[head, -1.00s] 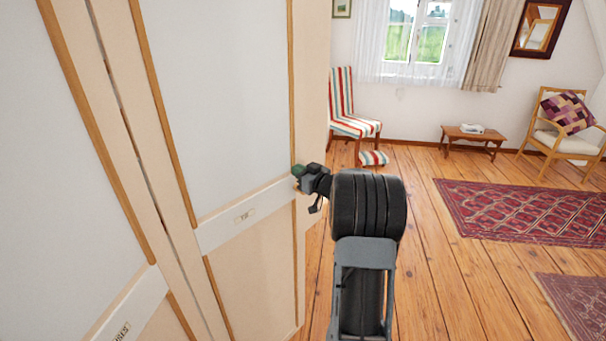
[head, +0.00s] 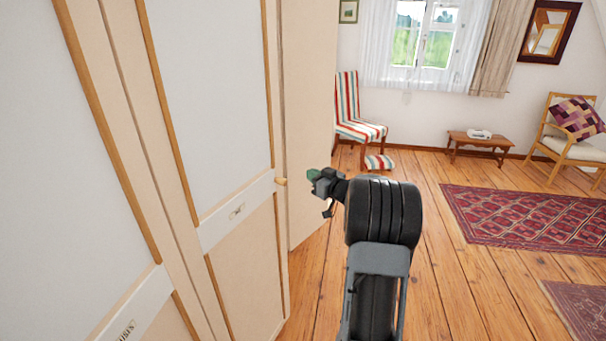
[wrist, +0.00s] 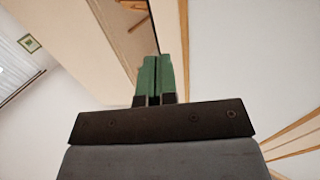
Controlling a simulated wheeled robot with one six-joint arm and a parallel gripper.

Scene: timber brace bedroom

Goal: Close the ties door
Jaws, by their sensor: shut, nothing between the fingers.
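The ties door (head: 208,90) is a tall white panel with wooden trim at the left of the head view. Its label rail (head: 237,212) carries a small tag that seems to read "TIE", and a small wooden knob (head: 281,181) sits at its right edge. My gripper (head: 313,175) is just right of the knob in the picture, with its green fingertips together and empty. In the wrist view, the shut fingertips (wrist: 152,75) point toward the trimmed edge of a white panel (wrist: 245,50), probably this door. I cannot tell whether they touch it. How far the door stands open is unclear.
A plain cream panel (head: 310,120) stands behind the door's right edge. Another labelled door (head: 60,160) is at the left. A striped chair (head: 355,115), a low table (head: 478,142) and a red rug (head: 520,218) are farther off.

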